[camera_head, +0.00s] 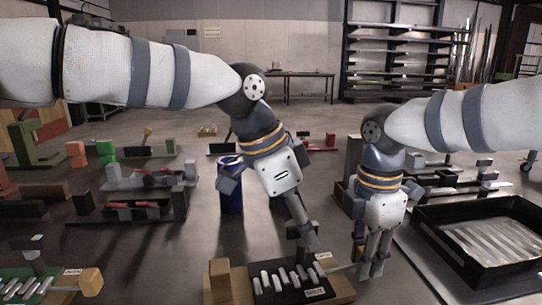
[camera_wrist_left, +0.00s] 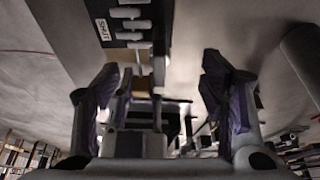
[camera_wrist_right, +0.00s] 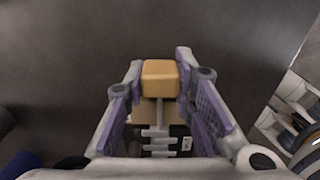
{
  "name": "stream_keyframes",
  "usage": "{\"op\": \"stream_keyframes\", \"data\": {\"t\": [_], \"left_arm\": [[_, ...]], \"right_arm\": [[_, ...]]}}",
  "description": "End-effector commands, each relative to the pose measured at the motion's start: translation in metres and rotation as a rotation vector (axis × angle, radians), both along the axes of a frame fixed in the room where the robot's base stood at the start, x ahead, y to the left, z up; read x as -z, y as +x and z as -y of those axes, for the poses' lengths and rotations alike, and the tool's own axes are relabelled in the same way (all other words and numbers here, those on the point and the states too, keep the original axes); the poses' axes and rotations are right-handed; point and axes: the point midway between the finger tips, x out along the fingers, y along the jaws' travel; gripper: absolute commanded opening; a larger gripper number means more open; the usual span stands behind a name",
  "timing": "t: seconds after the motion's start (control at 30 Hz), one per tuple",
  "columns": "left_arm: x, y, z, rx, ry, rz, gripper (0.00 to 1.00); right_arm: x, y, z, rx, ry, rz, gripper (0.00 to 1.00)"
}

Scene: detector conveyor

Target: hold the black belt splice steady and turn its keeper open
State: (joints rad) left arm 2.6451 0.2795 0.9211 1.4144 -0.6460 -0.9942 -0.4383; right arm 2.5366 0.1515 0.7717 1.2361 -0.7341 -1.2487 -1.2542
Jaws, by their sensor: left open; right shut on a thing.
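The black belt splice (camera_head: 283,285) lies on a wooden board (camera_head: 341,290) at the bottom centre of the head view, with pale lacing fingers across it. A tan upright block (camera_head: 220,281) stands at the board's left end. My left gripper (camera_head: 308,241) is open above the splice's far edge; in the left wrist view its fingers frame the lacing (camera_wrist_left: 130,22) ahead, holding nothing. My right gripper (camera_head: 371,272) points down at the board's right end. In the right wrist view it is shut on the tan keeper knob (camera_wrist_right: 160,78). The fingers partly hide the knob in the head view.
A large black tray (camera_head: 430,225) stands on the right, close to my right gripper. A green splice fixture with a tan knob (camera_head: 91,281) is at the lower left. A blue bin (camera_head: 231,195) and several other fixtures stand behind. Floor between the left fixture and the board is clear.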

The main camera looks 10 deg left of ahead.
Motion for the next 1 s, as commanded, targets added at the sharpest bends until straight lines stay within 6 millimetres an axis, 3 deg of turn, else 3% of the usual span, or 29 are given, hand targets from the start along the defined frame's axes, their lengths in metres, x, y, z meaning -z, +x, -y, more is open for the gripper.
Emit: {"op": "stream_keyframes", "data": {"t": [0.3,0.5,0.7,1.0], "left_arm": [[-0.066,-0.008,-0.025,0.009,0.001,0.006,0.65],[-0.100,-0.014,-0.038,0.010,0.001,0.004,0.65],[-0.111,-0.017,-0.043,0.011,0.002,0.002,0.65],[-0.111,-0.017,-0.043,0.010,0.002,0.001,0.65]], "right_arm": [[0.000,0.000,0.000,0.000,0.000,0.001,0.00],[0.000,0.000,0.000,0.001,0.000,0.001,0.00],[0.000,0.000,0.000,0.001,0.002,0.002,0.00],[-0.001,0.000,0.000,0.001,0.001,0.002,0.00]]}}
